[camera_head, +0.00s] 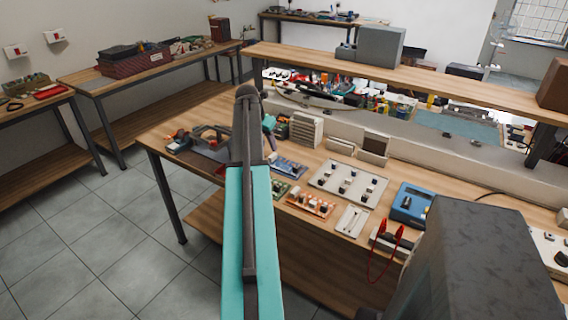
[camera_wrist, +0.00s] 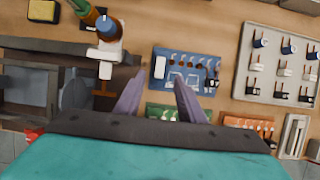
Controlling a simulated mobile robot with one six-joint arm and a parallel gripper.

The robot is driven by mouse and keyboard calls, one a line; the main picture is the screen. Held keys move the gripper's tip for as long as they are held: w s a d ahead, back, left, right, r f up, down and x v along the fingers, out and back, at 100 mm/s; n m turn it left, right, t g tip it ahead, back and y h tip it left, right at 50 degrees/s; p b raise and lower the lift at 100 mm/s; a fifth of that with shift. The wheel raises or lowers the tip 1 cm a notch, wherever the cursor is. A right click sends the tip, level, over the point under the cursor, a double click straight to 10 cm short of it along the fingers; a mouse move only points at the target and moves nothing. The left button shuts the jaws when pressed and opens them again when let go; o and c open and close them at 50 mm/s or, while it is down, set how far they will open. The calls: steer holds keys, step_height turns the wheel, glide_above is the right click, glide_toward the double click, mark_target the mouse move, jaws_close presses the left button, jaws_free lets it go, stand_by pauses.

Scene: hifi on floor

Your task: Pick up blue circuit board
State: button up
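The blue circuit board (camera_head: 289,167) lies flat on the wooden workbench, just right of my arm in the head view. In the wrist view the blue circuit board (camera_wrist: 187,72) lies beyond my fingertips, ahead and slightly right of centre. My gripper (camera_wrist: 159,78) has its two purple fingers spread apart with nothing between them. The right fingertip overlaps the board's near edge in the picture; I cannot tell the height between them. In the head view my gripper (camera_head: 271,144) is mostly hidden behind my arm.
A green board (camera_head: 280,188) and an orange board (camera_head: 311,204) lie nearer the bench's front edge. A white panel with knobs (camera_head: 347,185) is to the right. A dark clamp-like device (camera_head: 210,138) stands left. A shelf (camera_head: 400,82) runs above the bench's back.

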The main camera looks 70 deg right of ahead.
mark_target(273, 155)
steer(key=shift+x, duration=0.95)
steer(key=shift+p+x, duration=0.8)
steer(key=shift+x, duration=1.8)
jaws_close()
